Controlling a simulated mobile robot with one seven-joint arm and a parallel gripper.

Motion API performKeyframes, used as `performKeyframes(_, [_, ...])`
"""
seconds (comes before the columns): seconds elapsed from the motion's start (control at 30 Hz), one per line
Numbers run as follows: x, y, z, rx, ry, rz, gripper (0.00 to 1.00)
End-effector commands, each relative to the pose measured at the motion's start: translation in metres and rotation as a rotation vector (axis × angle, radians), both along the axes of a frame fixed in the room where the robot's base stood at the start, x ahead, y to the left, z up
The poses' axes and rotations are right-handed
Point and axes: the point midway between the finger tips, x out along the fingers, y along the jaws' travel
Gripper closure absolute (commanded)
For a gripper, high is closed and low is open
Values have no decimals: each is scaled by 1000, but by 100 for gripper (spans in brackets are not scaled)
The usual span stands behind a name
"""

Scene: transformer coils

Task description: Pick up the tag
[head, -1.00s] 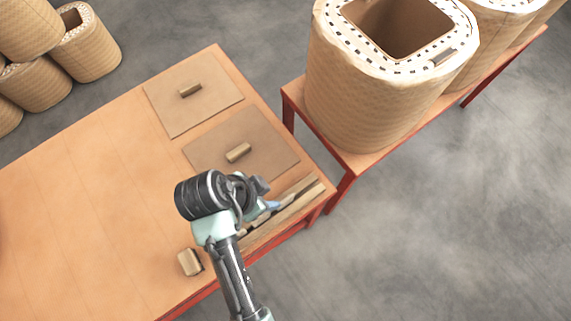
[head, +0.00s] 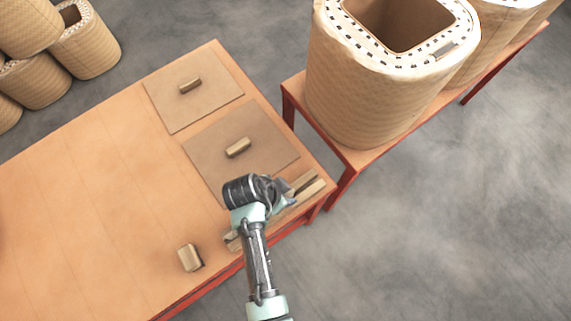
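No label marks one thing as the tag; several small tan pieces could be it. One tan piece (head: 238,147) lies on the nearer brown mat (head: 208,160), another brown piece (head: 190,85) lies on the farther mat (head: 218,99), and a tan block (head: 189,258) sits near the table's front edge. A similar small piece (head: 443,50) lies on the rim of the large coil. My gripper (head: 287,191) is over the table's right end, beside the nearer mat and above long strips (head: 306,190). My wrist partly hides it, and its fingers are too small to read.
The wooden table (head: 95,200) has a wide clear area on the left. Large wrapped coils (head: 375,100) stand on a red-legged bench (head: 355,158) at the right, close to the table's corner. More coils (head: 88,50) stand on the floor at the upper left.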

Motion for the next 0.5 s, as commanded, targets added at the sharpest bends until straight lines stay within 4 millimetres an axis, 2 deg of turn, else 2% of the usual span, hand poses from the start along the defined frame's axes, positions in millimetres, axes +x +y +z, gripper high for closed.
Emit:
performKeyframes(0.27, [1, -1, -2, 1, -1, -1, 62])
performKeyframes(0.4, [1, -1, -2, 1, -1, 0, 87])
performKeyframes(0.47, [1, -1, -2, 1, -1, 0, 98])
performKeyframes(0.5, [1, -1, -2, 1, -1, 0, 100])
